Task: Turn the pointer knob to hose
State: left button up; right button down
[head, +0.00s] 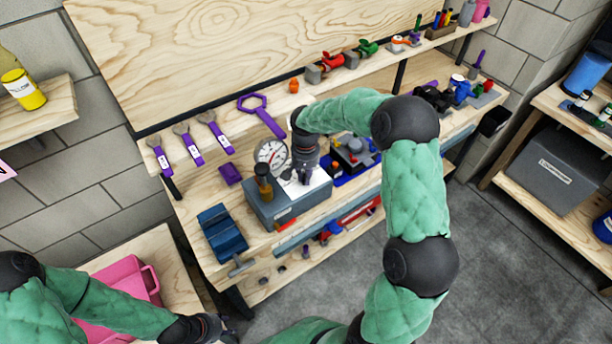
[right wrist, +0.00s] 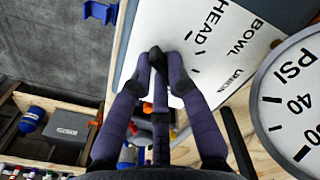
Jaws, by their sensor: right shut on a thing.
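The pointer knob (right wrist: 155,52) is small and black and stands on a white label plate (right wrist: 215,35). In the right wrist view the plate reads HEAD, BOWL and UNION beside tick marks; I see no hose label. My right gripper (right wrist: 159,75) is shut on the knob, one finger on each side. In the head view my right gripper (head: 306,178) comes down over the white top of a grey box (head: 285,212) and hides the knob. My left gripper (head: 212,328) is at the bottom left, away from the bench; its fingers are unclear.
Purple-handled tools lie behind.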

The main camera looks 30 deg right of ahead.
jog(key=shift+w+r+m, duration=0.1)
jog(key=shift+m, duration=0.3)
jog(key=c, duration=1.2)
grip_release()
notch_tip(320, 180, up, 12)
